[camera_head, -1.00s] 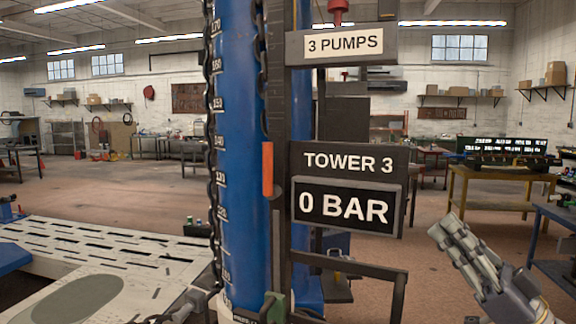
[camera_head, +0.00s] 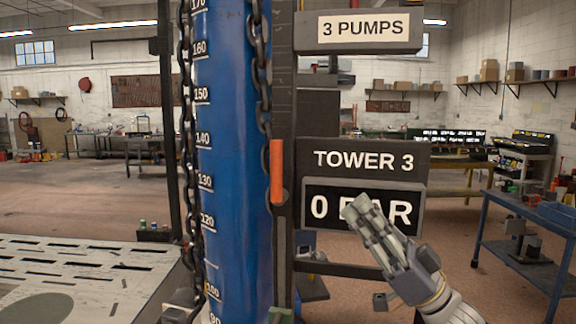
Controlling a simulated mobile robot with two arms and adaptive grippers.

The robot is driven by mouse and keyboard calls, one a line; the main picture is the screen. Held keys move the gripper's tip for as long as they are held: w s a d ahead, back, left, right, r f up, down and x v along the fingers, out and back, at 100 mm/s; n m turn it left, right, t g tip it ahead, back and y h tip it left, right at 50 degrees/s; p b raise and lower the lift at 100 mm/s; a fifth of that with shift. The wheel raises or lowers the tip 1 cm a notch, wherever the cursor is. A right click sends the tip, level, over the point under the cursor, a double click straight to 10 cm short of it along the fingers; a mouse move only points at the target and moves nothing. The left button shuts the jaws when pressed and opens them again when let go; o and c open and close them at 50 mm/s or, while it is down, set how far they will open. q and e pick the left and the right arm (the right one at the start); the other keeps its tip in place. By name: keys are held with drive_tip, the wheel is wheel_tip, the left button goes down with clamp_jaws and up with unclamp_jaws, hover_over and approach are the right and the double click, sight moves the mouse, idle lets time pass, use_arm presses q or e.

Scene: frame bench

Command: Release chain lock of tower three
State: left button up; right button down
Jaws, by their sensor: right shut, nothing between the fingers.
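Tower three is a blue column (camera_head: 232,130) with a white number scale, in the middle of the head view. A dark chain (camera_head: 187,130) hangs along its left side, and another chain (camera_head: 260,70) runs down its right side. An orange handle (camera_head: 277,170) stands upright on the dark rail right of the column. A sign (camera_head: 365,160) reads "TOWER 3" above a display (camera_head: 330,207) reading "0 BAR". My right gripper (camera_head: 362,208) is shut and empty in front of the display, right of the orange handle and apart from it. My left gripper is not in view.
A "3 PUMPS" sign (camera_head: 358,30) sits above the tower sign. A slotted white bench (camera_head: 80,265) lies at the lower left. A blue cart (camera_head: 525,245) stands at the right. A dark bar (camera_head: 340,269) runs below the display.

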sight(280, 170)
use_arm(q)
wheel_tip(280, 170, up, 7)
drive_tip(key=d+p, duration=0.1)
drive_tip(key=p, duration=0.6)
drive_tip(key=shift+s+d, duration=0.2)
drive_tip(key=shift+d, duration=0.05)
use_arm(e)
drive_tip(key=x, duration=0.4)
drive_tip(key=a+f+x, duration=0.1)
drive_tip(key=x, duration=0.7)
drive_tip(key=shift+w+a+f, duration=0.2)
drive_tip(key=shift+w+a, duration=0.2)
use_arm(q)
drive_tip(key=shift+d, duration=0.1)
